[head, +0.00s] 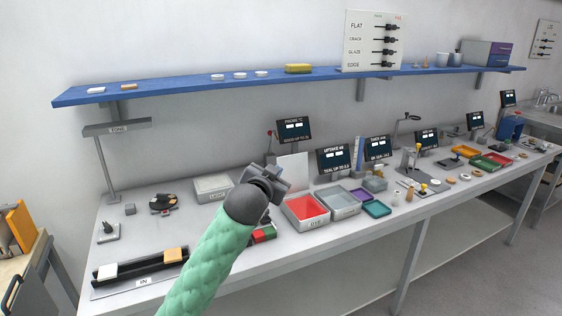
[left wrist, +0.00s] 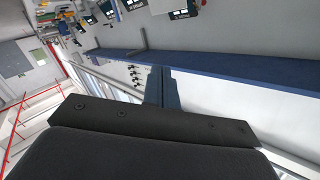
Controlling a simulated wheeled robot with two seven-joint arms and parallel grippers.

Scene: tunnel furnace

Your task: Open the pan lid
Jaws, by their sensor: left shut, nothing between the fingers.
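My left arm reaches up over the front of the bench, and its gripper (head: 268,181) is in front of the bench's middle part. In the left wrist view its fingers (left wrist: 161,88) are together, with nothing between them. A grey, box-like container (head: 213,188) with a pale top and a small label sits left of the gripper, apart from it. A dark round device (head: 163,204) sits further left. I cannot tell which of these, if any, is the pan with the lid. My arm hides part of the bench. My right gripper is not in view.
The long grey bench (head: 150,242) carries a red tray (head: 307,211), a grey tray, small screens and a black rail holder with blocks at front left. A blue shelf (head: 180,87) runs along the wall above. A lamp-like post stands at left.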

